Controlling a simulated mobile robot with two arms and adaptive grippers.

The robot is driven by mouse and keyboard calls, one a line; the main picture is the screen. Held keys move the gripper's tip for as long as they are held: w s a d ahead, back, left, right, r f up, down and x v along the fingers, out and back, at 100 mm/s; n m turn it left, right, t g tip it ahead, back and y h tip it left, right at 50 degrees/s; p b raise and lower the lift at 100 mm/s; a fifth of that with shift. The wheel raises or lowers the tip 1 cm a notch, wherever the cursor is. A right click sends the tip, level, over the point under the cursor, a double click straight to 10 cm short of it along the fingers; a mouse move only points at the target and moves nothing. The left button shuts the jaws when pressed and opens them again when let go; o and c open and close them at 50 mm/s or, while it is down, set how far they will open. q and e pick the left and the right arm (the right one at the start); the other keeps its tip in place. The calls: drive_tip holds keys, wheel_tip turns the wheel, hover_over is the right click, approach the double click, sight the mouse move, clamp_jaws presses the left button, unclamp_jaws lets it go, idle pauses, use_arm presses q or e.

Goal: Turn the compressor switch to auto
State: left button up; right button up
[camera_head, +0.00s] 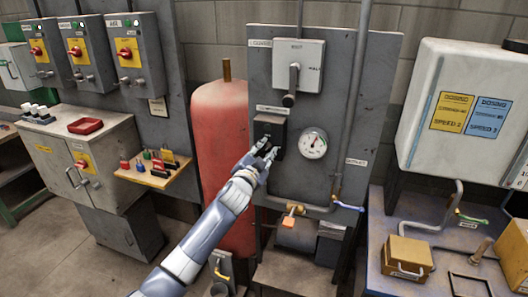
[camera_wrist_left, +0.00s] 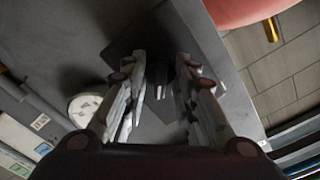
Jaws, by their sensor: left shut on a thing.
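The compressor switch is a black box (camera_head: 268,128) on the grey panel (camera_head: 352,100), under a small label that is too small to read surely. It also shows as a dark plate in the left wrist view (camera_wrist_left: 160,40). My left gripper (camera_head: 264,152) reaches up from below to the front of the box. In the left wrist view my left gripper (camera_wrist_left: 160,88) has its fingers on both sides of the small switch knob (camera_wrist_left: 160,76) and is shut on it. The fingers hide much of the knob, and I cannot read its position. My right gripper is not in view.
A pressure gauge (camera_head: 313,143) sits close right of the switch. A larger lever switch (camera_head: 297,67) is above. A red tank (camera_head: 221,130) stands left. Pipes and a valve with an orange tag (camera_head: 292,209) are below. A white dosing unit (camera_head: 458,110) is at right.

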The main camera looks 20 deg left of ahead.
use_arm(q)
drive_tip(key=m, duration=0.4)
drive_tip(key=shift+m, duration=0.4)
drive_tip(key=m+p, duration=0.1)
drive_tip(key=m, duration=0.4)
idle(0.4)
drive_tip(key=o, duration=1.1)
drive_tip(key=shift+d, duration=0.1)
drive_tip(key=s, duration=1.2)
drive_tip(key=shift+a, duration=0.25)
